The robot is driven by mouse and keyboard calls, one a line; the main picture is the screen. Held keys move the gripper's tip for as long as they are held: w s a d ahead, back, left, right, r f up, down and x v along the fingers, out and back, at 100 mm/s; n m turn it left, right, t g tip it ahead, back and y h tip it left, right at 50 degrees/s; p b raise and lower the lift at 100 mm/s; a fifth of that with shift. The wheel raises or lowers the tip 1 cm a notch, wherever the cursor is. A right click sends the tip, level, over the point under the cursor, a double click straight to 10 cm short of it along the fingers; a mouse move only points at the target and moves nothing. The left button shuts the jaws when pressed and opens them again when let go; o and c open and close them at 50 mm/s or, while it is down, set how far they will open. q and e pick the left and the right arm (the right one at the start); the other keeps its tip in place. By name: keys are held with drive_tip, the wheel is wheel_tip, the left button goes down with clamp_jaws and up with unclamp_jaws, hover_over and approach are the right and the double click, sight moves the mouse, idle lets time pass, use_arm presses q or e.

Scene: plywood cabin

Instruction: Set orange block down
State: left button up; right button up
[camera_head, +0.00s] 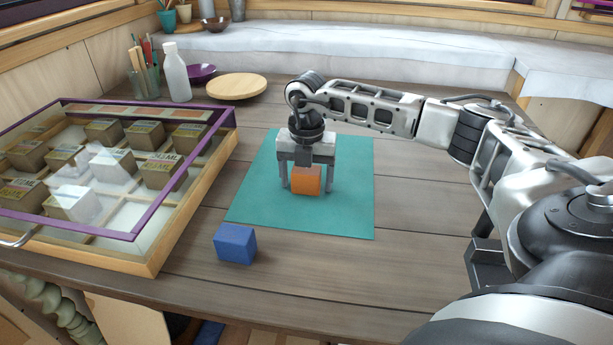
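The orange block (306,182) sits on the teal mat (345,212), near the mat's middle. My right gripper (306,180) points straight down over it, with one finger on each side of the block. The fingers look spread, with a narrow gap between each finger and the block. The block's top is partly hidden by the gripper. The block looks level and appears to rest on the mat. My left gripper is not in view.
A blue block (235,244) lies on the wooden table just off the mat's front left corner. A purple-framed glass case (140,235) of blocks fills the left. A bottle (176,75), a purple bowl (201,73) and a round wooden board (236,87) stand behind. The table right of the mat is partly clear.

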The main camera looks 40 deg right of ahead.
sight(306, 169)
wheel_tip(306, 169, up, 12)
drive_tip(key=shift+r, duration=0.2)
idle(0.4)
idle(0.4)
